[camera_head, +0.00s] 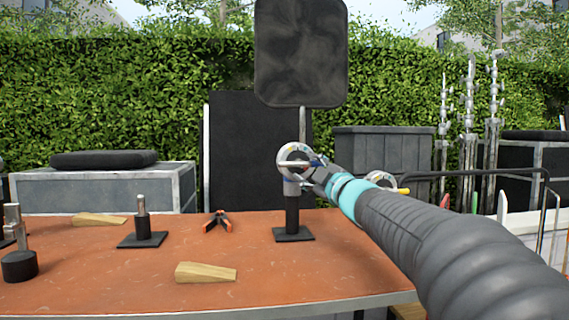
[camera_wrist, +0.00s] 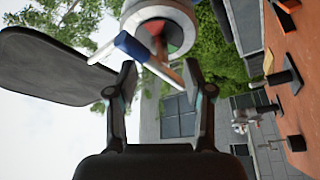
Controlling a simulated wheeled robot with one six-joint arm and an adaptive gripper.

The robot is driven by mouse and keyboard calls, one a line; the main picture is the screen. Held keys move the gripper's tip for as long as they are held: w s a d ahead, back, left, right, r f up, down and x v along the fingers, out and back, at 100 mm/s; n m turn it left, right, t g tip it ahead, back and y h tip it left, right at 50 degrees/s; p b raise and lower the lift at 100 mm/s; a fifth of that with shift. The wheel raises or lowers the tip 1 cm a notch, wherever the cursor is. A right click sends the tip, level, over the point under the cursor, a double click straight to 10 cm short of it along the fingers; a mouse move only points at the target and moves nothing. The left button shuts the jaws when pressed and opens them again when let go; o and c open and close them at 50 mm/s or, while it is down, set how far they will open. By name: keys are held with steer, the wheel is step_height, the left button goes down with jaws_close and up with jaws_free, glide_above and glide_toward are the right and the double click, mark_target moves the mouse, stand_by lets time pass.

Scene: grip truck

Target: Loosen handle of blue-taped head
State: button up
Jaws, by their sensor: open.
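The grip head (camera_head: 293,157) is a round metal disc clamp on a short post with a square black base, standing on the orange table. It carries a rod with a dark rectangular flag above it. In the wrist view the head (camera_wrist: 160,22) is at the top, with blue on its handle (camera_wrist: 132,46). The handle's metal bar slants down between my fingertips. My gripper (camera_wrist: 158,78) is open, one finger on each side of the bar; I cannot tell whether either touches it. In the head view my gripper (camera_head: 318,175) is just right of the head.
The orange table (camera_head: 150,280) holds wooden wedges (camera_head: 206,272), an orange-handled clamp (camera_head: 218,221) and another post on a black base (camera_head: 142,232). A second head with a yellow-tipped handle (camera_head: 403,191) shows behind my arm. The flag (camera_head: 301,50) rises above the head.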

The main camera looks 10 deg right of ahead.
mark_target(304, 166)
steer(key=shift+x, duration=1.95)
